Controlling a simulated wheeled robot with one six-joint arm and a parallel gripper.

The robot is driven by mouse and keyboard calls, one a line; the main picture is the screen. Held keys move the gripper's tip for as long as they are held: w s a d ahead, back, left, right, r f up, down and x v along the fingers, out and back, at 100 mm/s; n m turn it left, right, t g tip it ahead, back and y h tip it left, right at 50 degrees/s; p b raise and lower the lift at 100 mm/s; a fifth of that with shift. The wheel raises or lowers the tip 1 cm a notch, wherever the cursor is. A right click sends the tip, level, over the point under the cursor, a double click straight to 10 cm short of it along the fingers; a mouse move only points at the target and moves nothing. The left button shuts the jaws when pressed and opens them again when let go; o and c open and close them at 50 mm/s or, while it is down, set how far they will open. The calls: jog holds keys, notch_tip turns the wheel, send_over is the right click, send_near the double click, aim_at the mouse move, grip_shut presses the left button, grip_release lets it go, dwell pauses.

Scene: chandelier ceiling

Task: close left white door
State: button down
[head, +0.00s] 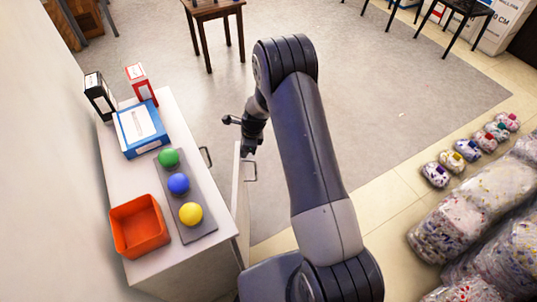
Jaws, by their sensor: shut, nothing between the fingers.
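A white cabinet (216,243) stands at the left, its front facing right in the head view. Its near white door (241,202) stands partly open, swung out from the front, with a dark handle (251,172) on its outer side. A second dark handle (206,156) shows farther along the cabinet front. My gripper (247,149) is shut and empty, just at the far upper edge of the open door. I cannot tell whether it touches the door. My arm hides part of the floor to the right of the door.
On the cabinet top are an orange bin (139,226), a grey tray (197,215) with green, blue and yellow balls, and a blue-white box (141,128). A wooden stool (210,10) stands beyond. Stuffed bags (465,205) lie at right. The middle floor is clear.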

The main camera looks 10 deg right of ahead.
jog(key=w+a+n+g+b, duration=0.1)
jog(key=a+n, duration=0.3)
jog(key=a, duration=0.7)
jog(key=shift+a+b, duration=0.15)
jog(key=shift+b, duration=0.2)
jog(key=w+d+r, duration=0.1)
jog(key=d+r, duration=0.5)
jog(key=r, duration=0.3)
jog(key=shift+w+r, duration=0.35)
jog(key=shift+d, duration=0.1)
